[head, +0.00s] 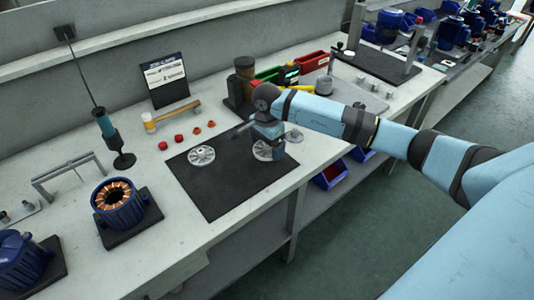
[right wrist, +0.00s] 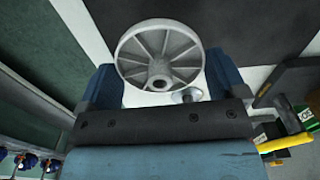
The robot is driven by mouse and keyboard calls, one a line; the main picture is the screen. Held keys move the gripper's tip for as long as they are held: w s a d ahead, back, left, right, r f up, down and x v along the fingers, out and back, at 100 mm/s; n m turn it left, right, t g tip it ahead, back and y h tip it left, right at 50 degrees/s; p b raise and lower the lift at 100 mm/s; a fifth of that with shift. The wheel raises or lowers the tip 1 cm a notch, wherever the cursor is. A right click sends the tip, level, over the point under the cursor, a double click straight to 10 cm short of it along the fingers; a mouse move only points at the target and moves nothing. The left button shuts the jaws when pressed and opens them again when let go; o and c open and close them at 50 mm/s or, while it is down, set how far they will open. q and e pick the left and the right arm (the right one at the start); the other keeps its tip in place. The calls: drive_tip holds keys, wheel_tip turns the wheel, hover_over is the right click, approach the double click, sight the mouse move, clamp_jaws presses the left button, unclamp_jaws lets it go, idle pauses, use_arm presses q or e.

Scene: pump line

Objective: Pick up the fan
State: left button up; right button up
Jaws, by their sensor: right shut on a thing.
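The fan (right wrist: 160,52) is a light grey spoked wheel with a rim and a round hub. In the right wrist view it sits between the two blue fingers of my right gripper (right wrist: 163,90), which is shut on it. In the head view my right gripper (head: 267,146) points down over the right part of the black mat (head: 224,193), and part of the pale fan (head: 260,152) shows under it, mostly hidden. I cannot tell whether the fan touches the mat. My left gripper is not in view.
A second pale spoked disc (head: 201,156) lies on the mat to the left. Red and orange caps (head: 178,138) lie behind it. A copper-wound motor housing (head: 118,203) stands at left. Bins (head: 315,61) stand behind. The mat's front is clear.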

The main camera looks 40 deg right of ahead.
wheel_tip(320, 180, up, 15)
drive_tip(key=shift+r, duration=0.15)
